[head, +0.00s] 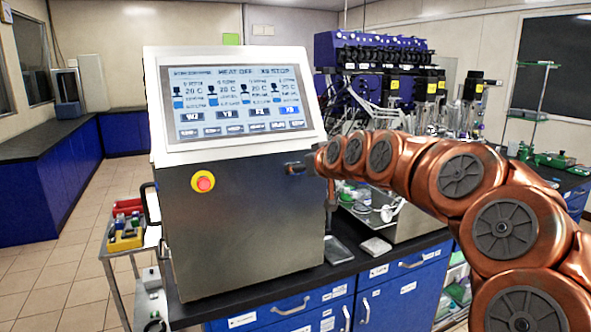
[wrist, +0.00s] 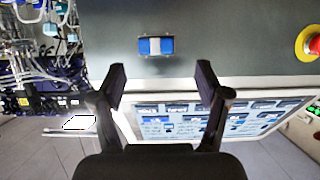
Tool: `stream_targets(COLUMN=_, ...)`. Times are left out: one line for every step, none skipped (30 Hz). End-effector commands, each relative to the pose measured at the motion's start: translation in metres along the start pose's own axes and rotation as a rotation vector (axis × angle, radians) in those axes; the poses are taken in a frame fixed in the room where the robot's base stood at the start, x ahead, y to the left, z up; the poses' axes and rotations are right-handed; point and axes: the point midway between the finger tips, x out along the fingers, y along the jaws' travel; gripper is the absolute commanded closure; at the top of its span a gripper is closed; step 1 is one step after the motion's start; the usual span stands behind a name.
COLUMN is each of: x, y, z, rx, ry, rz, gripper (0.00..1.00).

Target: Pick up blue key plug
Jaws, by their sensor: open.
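The blue key plug (wrist: 155,46) shows in the wrist view as a small blue block with a pale middle band, set on the grey face of the control cabinet (wrist: 235,38). My gripper (wrist: 160,72) is open and empty. Its two fingers point toward the grey face, one to each side of the plug's line, with the plug apart from them and beyond the tips. In the head view my gripper (head: 298,168) is at the upper right of the cabinet front (head: 240,230). The plug is hard to make out there beside the fingers.
A red button (head: 203,181) sits left on the cabinet front, below the tilted screen (head: 238,100). Glassware and tubing crowd the bench behind my arm. A cart with coloured boxes (head: 126,230) stands at the left. The floor at the far left is clear.

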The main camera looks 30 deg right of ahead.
Motion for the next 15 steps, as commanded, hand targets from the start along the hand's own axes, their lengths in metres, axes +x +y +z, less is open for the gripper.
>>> stream_targets(x=0.001, y=0.000, z=-0.001, rx=0.000, ry=-0.001, rz=0.000, gripper=0.25)
stream_targets(x=0.002, y=0.000, z=-0.001, rx=0.000, ry=-0.001, rz=0.000, gripper=0.25)
stream_targets(x=0.004, y=0.001, z=-0.001, rx=0.000, ry=-0.001, rz=-0.001, gripper=0.25)
stream_targets(x=0.006, y=0.001, z=-0.001, rx=0.000, ry=-0.002, rz=-0.001, gripper=0.25)
stream_targets(x=0.008, y=0.001, z=-0.002, rx=0.000, ry=-0.002, rz=-0.001, gripper=0.25)
stream_targets(x=0.011, y=0.002, z=-0.002, rx=0.000, ry=-0.003, rz=-0.001, gripper=0.25)
stream_targets(x=0.014, y=0.002, z=-0.002, rx=0.000, ry=-0.004, rz=-0.001, gripper=0.25)
stream_targets(x=0.017, y=0.003, z=-0.002, rx=0.000, ry=-0.004, rz=-0.002, gripper=0.25)
stream_targets(x=0.022, y=0.004, z=-0.002, rx=0.001, ry=-0.004, rz=-0.002, gripper=0.25)
stream_targets(x=0.025, y=0.005, z=-0.002, rx=0.001, ry=-0.004, rz=-0.001, gripper=0.25)
stream_targets(x=0.029, y=0.005, z=-0.002, rx=0.001, ry=-0.004, rz=-0.001, gripper=0.25)
stream_targets(x=0.035, y=0.005, z=-0.001, rx=0.001, ry=-0.004, rz=-0.002, gripper=0.25)
stream_targets(x=0.038, y=0.005, z=-0.002, rx=0.001, ry=-0.003, rz=-0.002, gripper=0.25)
stream_targets(x=0.041, y=0.005, z=-0.001, rx=0.001, ry=-0.003, rz=-0.002, gripper=0.25)
stream_targets(x=0.045, y=0.005, z=-0.001, rx=0.001, ry=-0.003, rz=-0.002, gripper=0.25)
